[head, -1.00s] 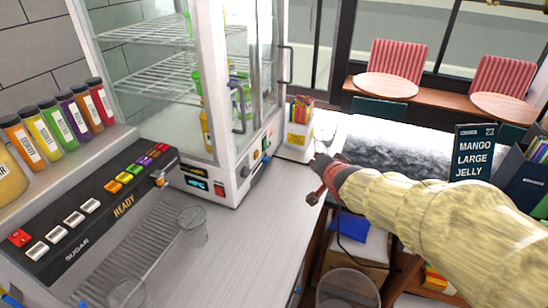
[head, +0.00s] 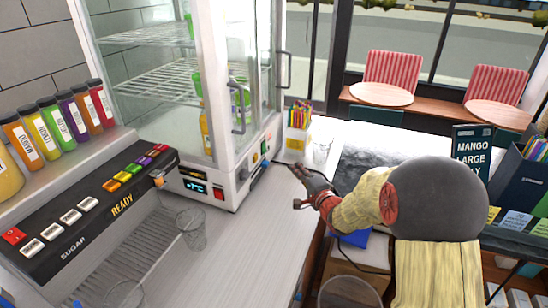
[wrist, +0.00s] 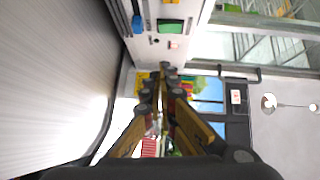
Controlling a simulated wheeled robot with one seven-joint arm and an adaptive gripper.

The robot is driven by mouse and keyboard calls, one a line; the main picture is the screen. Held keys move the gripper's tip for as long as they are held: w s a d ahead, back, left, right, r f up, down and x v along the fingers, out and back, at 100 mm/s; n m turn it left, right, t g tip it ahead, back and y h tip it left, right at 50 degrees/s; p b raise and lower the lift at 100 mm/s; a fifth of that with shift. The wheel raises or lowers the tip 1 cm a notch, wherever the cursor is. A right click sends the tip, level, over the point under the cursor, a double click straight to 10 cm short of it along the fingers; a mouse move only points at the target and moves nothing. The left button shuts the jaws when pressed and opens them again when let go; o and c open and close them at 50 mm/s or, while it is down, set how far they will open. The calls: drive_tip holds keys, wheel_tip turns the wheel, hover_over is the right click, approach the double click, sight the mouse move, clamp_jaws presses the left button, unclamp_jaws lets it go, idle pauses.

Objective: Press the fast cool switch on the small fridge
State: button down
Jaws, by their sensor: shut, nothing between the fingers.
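The small fridge (head: 208,160) is a white cabinet with glass doors and wire shelves, left of centre in the head view. Its lower front has a lit display and a red switch (head: 219,193). Its right-hand lower face carries a blue control (head: 264,166) and other small controls. The wrist view shows a blue part (wrist: 137,23), a green button (wrist: 171,26) and a small red mark (wrist: 173,44) on a white panel. Labels are too small to read. My gripper (head: 289,166) is shut and empty, right of that face; it also shows in the wrist view (wrist: 167,68), tips apparently apart from the panel.
The sugar dispenser panel (head: 100,205) and clear cups (head: 190,230) are at left. The white counter (head: 235,255) before the fridge is mostly clear.

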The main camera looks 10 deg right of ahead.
sight(264, 148)
drive_tip(key=shift+w, duration=0.1)
drive_tip(key=a+b+x, duration=0.3)
drive_tip(key=b+x, duration=0.1)
drive_tip(key=x, duration=0.8)
drive_tip(key=shift+f, duration=0.1)
drive_tip(key=shift+w+a+f, duration=0.2)
drive_tip(key=shift+w+a, duration=0.1)
drive_tip(key=shift+a, duration=0.05)
idle(0.3)
